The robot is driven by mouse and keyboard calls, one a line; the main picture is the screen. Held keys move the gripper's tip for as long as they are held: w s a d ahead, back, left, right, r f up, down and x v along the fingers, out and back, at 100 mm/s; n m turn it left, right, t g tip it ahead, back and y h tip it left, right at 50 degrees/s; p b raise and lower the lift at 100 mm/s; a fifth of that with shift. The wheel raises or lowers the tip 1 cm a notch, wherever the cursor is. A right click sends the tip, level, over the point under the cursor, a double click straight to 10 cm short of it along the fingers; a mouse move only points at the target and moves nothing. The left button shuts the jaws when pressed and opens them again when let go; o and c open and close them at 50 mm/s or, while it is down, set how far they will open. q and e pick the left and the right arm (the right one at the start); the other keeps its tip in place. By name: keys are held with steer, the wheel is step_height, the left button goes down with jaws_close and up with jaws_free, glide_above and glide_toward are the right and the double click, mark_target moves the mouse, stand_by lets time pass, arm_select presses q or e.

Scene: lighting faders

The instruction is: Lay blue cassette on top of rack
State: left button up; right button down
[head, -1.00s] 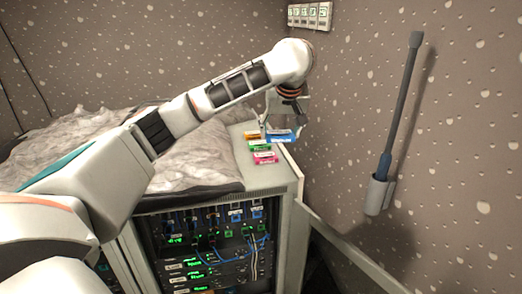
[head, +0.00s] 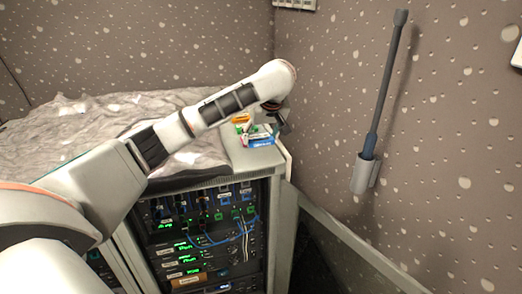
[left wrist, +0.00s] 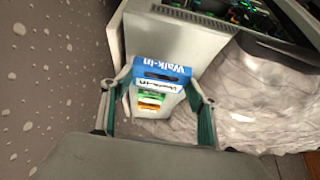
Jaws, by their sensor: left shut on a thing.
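The blue cassette (head: 261,142), lettered "Walk-in" in the left wrist view (left wrist: 160,71), is between the fingers of my left gripper (left wrist: 160,88). The gripper is shut on it, with one finger at each end. In the head view the left gripper (head: 275,128) is partly hidden by its wrist. The cassette is over the pale top of the rack (head: 241,163); I cannot tell whether it touches the top. My right gripper is not in view.
An orange cassette (head: 241,118) and a green cassette (left wrist: 152,97) lie on the rack top behind the blue one. A crumpled grey cover (head: 60,140) lies to the left. A tool in a wall holder (head: 366,172) hangs at right. The rack top's front part is bare.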

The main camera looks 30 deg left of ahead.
mark_target(261, 158)
arm_select(q)
steer(key=shift+f, duration=2.75)
steer(key=o, duration=1.1)
steer(key=shift+f, duration=0.1)
steer(key=v, duration=1.2)
